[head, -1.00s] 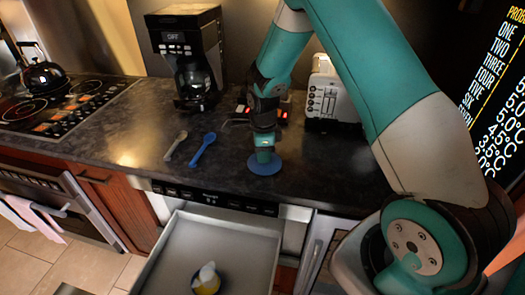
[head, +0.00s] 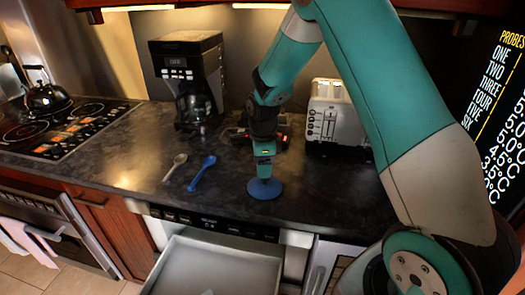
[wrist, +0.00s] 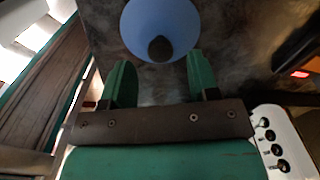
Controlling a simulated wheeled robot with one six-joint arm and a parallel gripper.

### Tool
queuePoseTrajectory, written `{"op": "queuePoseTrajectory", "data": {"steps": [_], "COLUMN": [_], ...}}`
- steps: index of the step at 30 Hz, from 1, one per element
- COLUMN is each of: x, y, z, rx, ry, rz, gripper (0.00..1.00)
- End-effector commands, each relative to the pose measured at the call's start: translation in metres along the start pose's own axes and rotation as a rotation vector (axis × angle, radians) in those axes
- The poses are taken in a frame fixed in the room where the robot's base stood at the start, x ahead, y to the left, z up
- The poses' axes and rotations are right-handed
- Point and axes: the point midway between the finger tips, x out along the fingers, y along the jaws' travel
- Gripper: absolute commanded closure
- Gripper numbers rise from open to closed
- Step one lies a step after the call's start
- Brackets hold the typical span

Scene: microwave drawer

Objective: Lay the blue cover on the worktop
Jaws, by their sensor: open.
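The blue cover (head: 272,192) is a round disc lying flat on the dark worktop (head: 330,195), between the blue spoon and the toaster. My gripper (head: 264,178) points down just above the cover. In the wrist view, my gripper (wrist: 158,66) has its two green fingers spread wide, one on each side of the knob's line, with a visible gap to it. Nothing is held between them.
A blue spoon (head: 201,173) and a grey spoon (head: 175,166) lie to the left. A coffee maker (head: 190,85) and a toaster (head: 333,115) stand behind. The open microwave drawer (head: 215,268) juts out below the front edge. Worktop right of the cover is clear.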

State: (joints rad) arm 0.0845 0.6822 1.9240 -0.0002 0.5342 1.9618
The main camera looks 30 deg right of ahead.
Motion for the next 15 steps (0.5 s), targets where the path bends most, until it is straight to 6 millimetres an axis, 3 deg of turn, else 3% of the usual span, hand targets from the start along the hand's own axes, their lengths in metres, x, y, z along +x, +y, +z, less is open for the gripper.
{"op": "queuePoseTrajectory", "data": {"steps": [6, 15], "x": [-0.046, -0.082], "y": [0.0, 0.008], "z": [0.0, 0.004], "rx": [0.0, -0.068], "ry": [-0.002, -0.01], "rz": [-0.004, -0.001], "gripper": [0.45, 0.45]}}
